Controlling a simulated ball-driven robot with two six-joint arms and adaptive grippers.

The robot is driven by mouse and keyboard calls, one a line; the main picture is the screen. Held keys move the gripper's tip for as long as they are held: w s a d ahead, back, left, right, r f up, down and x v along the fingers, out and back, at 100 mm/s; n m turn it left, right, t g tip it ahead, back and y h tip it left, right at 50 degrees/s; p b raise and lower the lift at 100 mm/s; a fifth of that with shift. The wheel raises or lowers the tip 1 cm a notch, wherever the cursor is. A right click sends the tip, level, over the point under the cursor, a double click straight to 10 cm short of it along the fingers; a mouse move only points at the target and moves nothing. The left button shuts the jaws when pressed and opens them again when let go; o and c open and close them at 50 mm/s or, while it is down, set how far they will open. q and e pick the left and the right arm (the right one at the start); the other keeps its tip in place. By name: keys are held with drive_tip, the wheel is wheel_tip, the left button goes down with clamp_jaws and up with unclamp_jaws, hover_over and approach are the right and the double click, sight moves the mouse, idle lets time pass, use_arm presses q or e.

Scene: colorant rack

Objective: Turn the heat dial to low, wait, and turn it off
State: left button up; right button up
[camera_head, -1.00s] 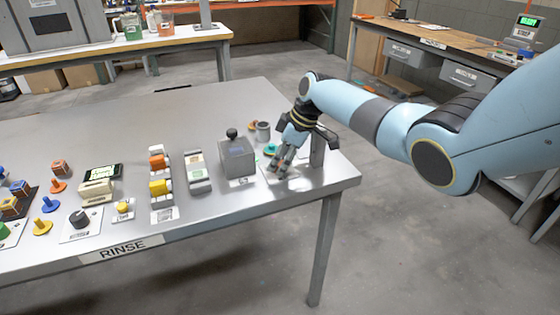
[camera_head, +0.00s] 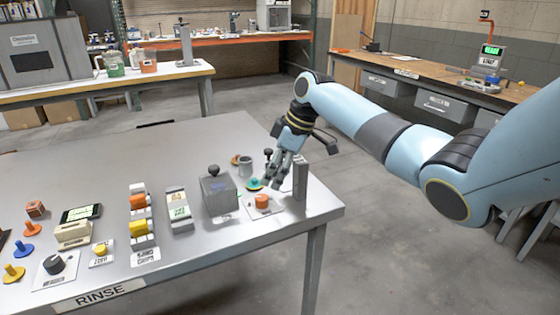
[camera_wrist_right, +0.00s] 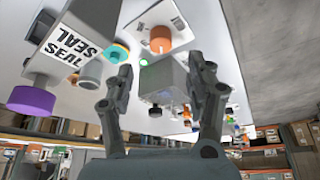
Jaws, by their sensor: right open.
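An orange round dial (camera_head: 262,202) sits on a white labelled plate near the right end of the metal table. It also shows in the right wrist view (camera_wrist_right: 160,40), with its label too small to read. My right gripper (camera_head: 275,183) is above and just behind this dial, clear of it. In the wrist view its two fingers (camera_wrist_right: 160,66) are spread apart with nothing between them. A black knob (camera_head: 54,264) on another white plate is at the table's front left. I cannot tell from the labels which knob is the heat dial. My left gripper is out of view.
A grey upright post (camera_head: 300,178) stands close right of my right gripper. A grey box with a black knob (camera_head: 218,193) is left of the orange dial. Small cups and discs lie behind. The table's right edge (camera_head: 335,209) is near.

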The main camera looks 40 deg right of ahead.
drive_tip(key=v, duration=0.3)
drive_tip(key=shift+s+r, duration=0.1)
drive_tip(key=shift+r, duration=0.2)
